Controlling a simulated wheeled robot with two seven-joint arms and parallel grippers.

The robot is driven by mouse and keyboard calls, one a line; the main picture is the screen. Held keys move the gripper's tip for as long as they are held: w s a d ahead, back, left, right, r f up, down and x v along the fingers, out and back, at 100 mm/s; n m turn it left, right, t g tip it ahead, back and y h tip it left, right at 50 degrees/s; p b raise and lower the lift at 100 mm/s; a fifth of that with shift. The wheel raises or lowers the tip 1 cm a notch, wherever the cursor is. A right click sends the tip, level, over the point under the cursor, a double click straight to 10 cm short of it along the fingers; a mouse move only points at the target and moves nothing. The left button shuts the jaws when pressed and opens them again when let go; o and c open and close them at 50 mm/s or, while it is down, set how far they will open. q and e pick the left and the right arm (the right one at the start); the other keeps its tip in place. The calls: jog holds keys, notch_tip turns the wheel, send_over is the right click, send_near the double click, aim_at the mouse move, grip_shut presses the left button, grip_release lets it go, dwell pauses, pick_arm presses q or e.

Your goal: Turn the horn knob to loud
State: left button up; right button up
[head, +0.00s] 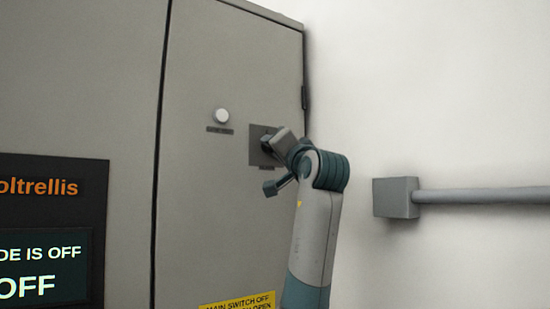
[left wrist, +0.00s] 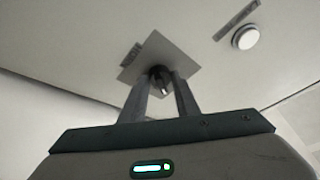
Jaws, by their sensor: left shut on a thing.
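The horn knob (head: 266,140) is a small dark knob on a square grey plate (head: 257,157) on the cabinet door. In the left wrist view the knob (left wrist: 161,76) shows between the fingertips, with a pale pointer mark on it, in front of the plate (left wrist: 176,54). My left gripper (head: 273,144) is at the plate with its fingers shut on the knob; the fingers also show in the left wrist view (left wrist: 161,86). My right gripper is in neither view.
A white round button (head: 221,116) with a dark label sits left of the plate. A screen panel (head: 50,230) is at far left, a yellow sign (head: 238,301) below. A grey box with a pipe (head: 396,197) is on the right wall.

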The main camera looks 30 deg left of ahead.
pick_arm(q)
jog(key=shift+s+a+r+m+g+h+b, duration=0.1)
jog(key=shift+r+m+g+h+b, duration=0.45)
jog(key=shift+m, duration=2.5)
jog(key=shift+s+d+f+m+g+h+b, duration=0.1)
jog(key=shift+m+h+b, duration=0.5)
jog(key=shift+m+h, duration=1.7)
jog(key=shift+a+r+m+g+h+b, duration=0.15)
jog(key=shift+r+m+g+b, duration=0.3)
jog(key=shift+m, duration=3.4)
jog(key=shift+f, duration=0.15)
jog(key=o, duration=1)
jog(key=shift+o, duration=0.2)
